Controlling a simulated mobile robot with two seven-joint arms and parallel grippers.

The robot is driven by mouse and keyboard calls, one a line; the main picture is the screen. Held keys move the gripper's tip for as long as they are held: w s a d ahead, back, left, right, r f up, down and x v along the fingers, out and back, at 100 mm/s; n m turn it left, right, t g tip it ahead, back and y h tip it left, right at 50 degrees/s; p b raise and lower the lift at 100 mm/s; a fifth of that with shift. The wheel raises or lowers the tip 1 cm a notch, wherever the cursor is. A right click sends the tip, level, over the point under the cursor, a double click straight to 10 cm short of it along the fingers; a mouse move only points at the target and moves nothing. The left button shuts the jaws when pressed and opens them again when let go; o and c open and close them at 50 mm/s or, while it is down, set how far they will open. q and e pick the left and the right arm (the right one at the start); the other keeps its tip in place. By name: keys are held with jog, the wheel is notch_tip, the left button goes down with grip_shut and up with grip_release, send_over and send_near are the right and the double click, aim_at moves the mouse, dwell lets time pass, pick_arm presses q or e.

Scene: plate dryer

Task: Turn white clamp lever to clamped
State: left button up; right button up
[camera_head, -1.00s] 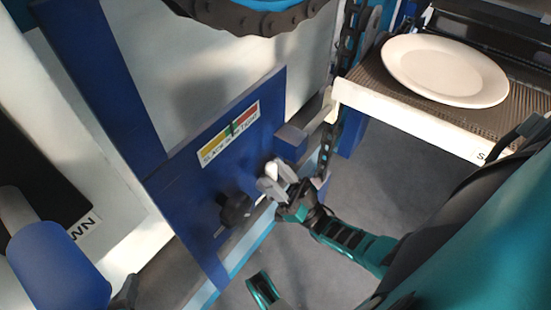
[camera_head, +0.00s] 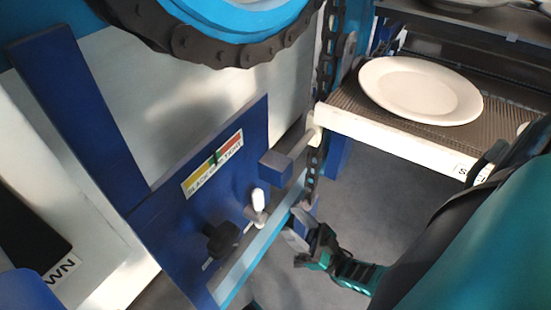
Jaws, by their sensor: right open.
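The white clamp lever (camera_head: 258,201) is on the blue panel (camera_head: 150,212), right of a black knob (camera_head: 220,240). Its white handle points up in the picture, from a pale metal base. My right gripper (camera_head: 296,228) is open and empty, a little to the lower right of the lever. A visible gap separates its grey fingers from the lever. My left gripper is not in view.
A gauge label (camera_head: 214,163) with yellow, green and red bands is above the lever. A blue block (camera_head: 277,168) on a bar and a hanging chain (camera_head: 314,165) are close by. A white plate (camera_head: 420,91) lies on the mesh rack (camera_head: 350,100) at upper right.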

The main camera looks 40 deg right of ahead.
jog(key=s+d, duration=0.3)
jog(key=s, duration=0.3)
jog(key=shift+s+d, duration=0.25)
jog(key=shift+s, duration=0.05)
